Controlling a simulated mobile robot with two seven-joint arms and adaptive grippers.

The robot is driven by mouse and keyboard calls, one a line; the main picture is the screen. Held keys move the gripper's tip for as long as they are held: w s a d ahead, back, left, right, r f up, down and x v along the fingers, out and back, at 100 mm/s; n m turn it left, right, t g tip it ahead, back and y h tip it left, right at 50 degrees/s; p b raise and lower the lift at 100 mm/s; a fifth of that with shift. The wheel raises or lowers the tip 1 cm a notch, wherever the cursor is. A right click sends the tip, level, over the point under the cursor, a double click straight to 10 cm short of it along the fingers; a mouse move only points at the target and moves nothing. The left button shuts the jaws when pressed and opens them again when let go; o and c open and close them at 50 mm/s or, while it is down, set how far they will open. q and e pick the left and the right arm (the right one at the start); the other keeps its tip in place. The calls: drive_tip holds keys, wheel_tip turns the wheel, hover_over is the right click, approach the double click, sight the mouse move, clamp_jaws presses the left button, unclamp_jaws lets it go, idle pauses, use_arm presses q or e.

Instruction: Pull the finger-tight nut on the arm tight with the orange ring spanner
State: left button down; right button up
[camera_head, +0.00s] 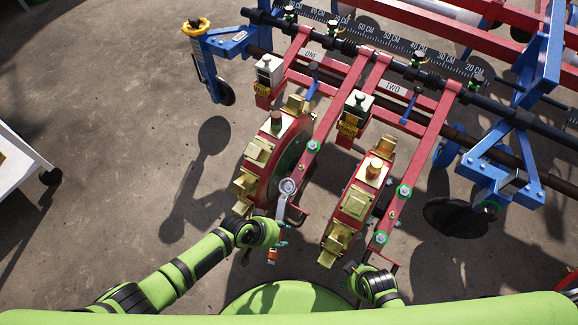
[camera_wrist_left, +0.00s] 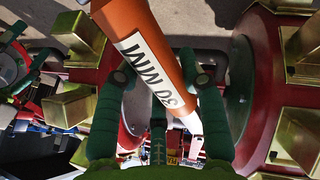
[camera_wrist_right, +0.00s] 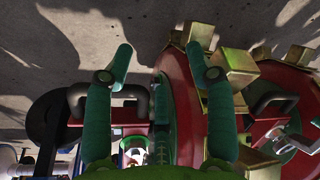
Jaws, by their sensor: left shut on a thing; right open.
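The orange ring spanner (camera_head: 272,257) is in my left gripper (camera_head: 282,234). Its silver ring end (camera_head: 288,186) lies at the lower part of arm ONE, where the ring hides what is under it. I cannot tell whether it is seated around a nut. The left wrist view shows the orange handle (camera_wrist_left: 135,25), with a "30 MM" label, crossing between my fingers. A nut with a green mark (camera_head: 313,146) shows higher on the arm. My right gripper (camera_wrist_right: 160,58) is open and empty, beside the lower end of the right planter wheel.
Two red punch wheels with brass blocks, the left (camera_head: 258,165) and the right (camera_head: 352,205), flank the work area. Arm TWO carries nuts (camera_head: 404,191) with green marks. A blue frame (camera_head: 505,160) stands at right. A white cart (camera_head: 18,165) is at far left. Concrete floor lies open at left.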

use_arm(q)
drive_tip(key=shift+w+a, duration=0.1)
drive_tip(key=shift+a, duration=0.1)
use_arm(e)
drive_tip(key=shift+s, duration=0.5)
drive_tip(key=shift+w+r, duration=0.15)
drive_tip(key=shift+r, duration=0.05)
drive_tip(key=shift+w+a+f, duration=0.1)
drive_tip(key=shift+w+a, duration=0.05)
use_arm(q)
drive_tip(key=shift+w+d+f+b, duration=0.15)
drive_tip(key=shift+w+f+b, duration=0.1)
drive_tip(key=shift+f+b, duration=0.45)
drive_tip(key=shift+w+d+f+b, duration=0.1)
drive_tip(key=shift+w+f+b, duration=0.1)
drive_tip(key=shift+f+b, duration=0.5)
use_arm(e)
drive_tip(key=shift+s+x, duration=0.15)
drive_tip(key=shift+x, duration=0.55)
drive_tip(key=shift+s+x, duration=0.15)
drive_tip(key=shift+x, duration=0.5)
use_arm(q)
drive_tip(key=shift+r, duration=0.15)
use_arm(e)
drive_tip(key=shift+s, duration=0.1)
use_arm(q)
drive_tip(key=shift+s+d+p, duration=0.1)
drive_tip(key=shift+d+p, duration=0.2)
use_arm(e)
drive_tip(key=shift+r, duration=0.25)
